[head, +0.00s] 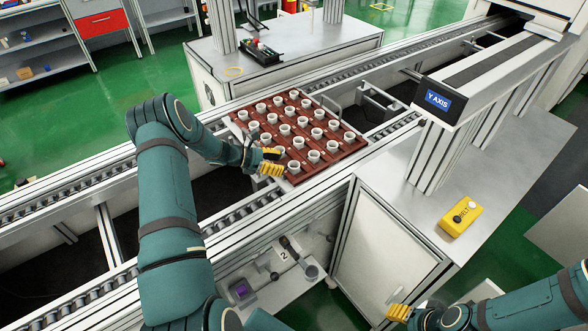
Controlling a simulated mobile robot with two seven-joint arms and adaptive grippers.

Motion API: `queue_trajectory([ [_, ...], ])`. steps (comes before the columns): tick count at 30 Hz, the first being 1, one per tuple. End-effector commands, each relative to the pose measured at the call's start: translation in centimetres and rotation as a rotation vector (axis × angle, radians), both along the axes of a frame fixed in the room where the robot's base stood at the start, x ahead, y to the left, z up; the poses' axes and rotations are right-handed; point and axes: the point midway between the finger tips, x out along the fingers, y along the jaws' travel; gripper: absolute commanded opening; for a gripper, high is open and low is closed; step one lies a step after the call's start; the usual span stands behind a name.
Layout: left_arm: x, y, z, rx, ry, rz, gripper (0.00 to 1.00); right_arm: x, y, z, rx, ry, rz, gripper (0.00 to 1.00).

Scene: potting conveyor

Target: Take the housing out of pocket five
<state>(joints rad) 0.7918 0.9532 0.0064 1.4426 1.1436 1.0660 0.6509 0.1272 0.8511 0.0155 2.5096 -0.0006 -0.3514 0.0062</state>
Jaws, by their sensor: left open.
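A red-brown tray (334,161) sits on the conveyor, with rows of white cup-like housings standing upright in its pockets. I cannot read any pocket numbers, so I cannot tell which housing is in pocket five. My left gripper (271,161) has yellow fingertips and is open at the tray's near left edge. It is close beside a housing (294,167) at the near corner and partly hides the tray edge there. It holds nothing that I can see. My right gripper (398,312) is low at the bottom right, away from the tray; its finger gap is not clear.
The roller conveyor (240,213) runs from lower left to upper right. A gantry beam marked Y AXIS (438,101) stands right of the tray. A yellow button box (460,217) rests on the grey cabinet top. A bench (330,45) stands behind the conveyor.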

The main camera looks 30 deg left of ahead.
Motion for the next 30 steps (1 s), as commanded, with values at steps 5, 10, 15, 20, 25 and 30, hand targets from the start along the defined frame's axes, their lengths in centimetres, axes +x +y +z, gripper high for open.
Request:
queue_trajectory([
  [5, 0.7, -0.8, -0.3, -0.001, -0.002, -0.002, 0.47, 0.0, 0.0, -0.1, 0.000, 0.001, 0.000, 0.48],
  [10, 2.3, -2.5, -1.2, 0.000, -0.001, -0.003, 0.47, -0.1, 0.0, -0.5, 0.000, 0.003, 0.002, 0.48],
  [15, 3.4, -3.6, -1.8, 0.000, 0.000, -0.001, 0.47, -0.2, 0.0, -0.6, 0.001, 0.004, 0.003, 0.48],
  [20, 3.4, -3.6, -1.8, 0.001, -0.001, 0.000, 0.47, -0.2, 0.0, -0.6, 0.002, 0.005, 0.003, 0.48],
  [25, 3.4, -3.6, -1.8, 0.001, -0.001, 0.000, 0.19, -0.2, 0.0, -0.6, 0.001, 0.005, 0.004, 0.48],
  [30, 3.4, -3.6, -1.8, 0.000, -0.001, 0.000, 0.19, -0.2, 0.0, -0.6, 0.001, 0.004, 0.003, 0.48],
])
